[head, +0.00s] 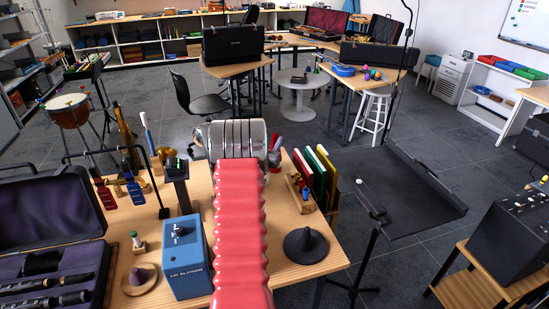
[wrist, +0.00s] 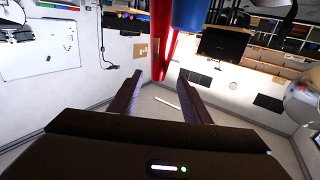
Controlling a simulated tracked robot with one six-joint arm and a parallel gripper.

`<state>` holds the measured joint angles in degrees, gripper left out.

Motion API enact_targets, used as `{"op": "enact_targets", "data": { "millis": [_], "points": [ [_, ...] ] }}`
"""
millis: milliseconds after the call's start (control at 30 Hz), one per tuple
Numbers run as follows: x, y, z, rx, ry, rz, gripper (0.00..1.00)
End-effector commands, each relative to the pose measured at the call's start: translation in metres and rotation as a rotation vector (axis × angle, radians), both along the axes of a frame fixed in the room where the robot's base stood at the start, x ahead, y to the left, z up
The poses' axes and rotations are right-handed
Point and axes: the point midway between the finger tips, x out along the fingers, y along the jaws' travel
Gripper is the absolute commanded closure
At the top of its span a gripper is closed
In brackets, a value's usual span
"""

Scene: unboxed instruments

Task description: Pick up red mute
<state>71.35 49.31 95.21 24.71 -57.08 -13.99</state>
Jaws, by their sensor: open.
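I cannot tell for certain which thing is the red mute. A small maroon cone (head: 139,275) on a round tan base stands at the front left of the wooden table, in the head view. A bit of red (head: 275,141) shows beside my silver arm part, mostly hidden. My gripper (wrist: 160,88) shows in the wrist view, with its two fingers apart and nothing between them. It points out into the room, away from the table top. I cannot make it out in the head view.
A blue box (head: 184,262) stands right of the maroon cone, and an open instrument case (head: 50,215) lies at the left. Upright coloured books (head: 318,178) stand at the right. A black music stand (head: 410,195) is beside the table. My red arm covers the table's middle.

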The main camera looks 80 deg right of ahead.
Motion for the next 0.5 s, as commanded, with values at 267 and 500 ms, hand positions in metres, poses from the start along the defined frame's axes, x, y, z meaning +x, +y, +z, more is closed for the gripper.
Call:
{"op": "enact_targets", "data": {
  "millis": [267,500],
  "points": [
    [0.001,-0.001,0.000,0.000,0.001,0.001,0.56],
    [0.000,-0.011,-0.001,-0.001,0.001,0.001,0.56]
  ]
}}
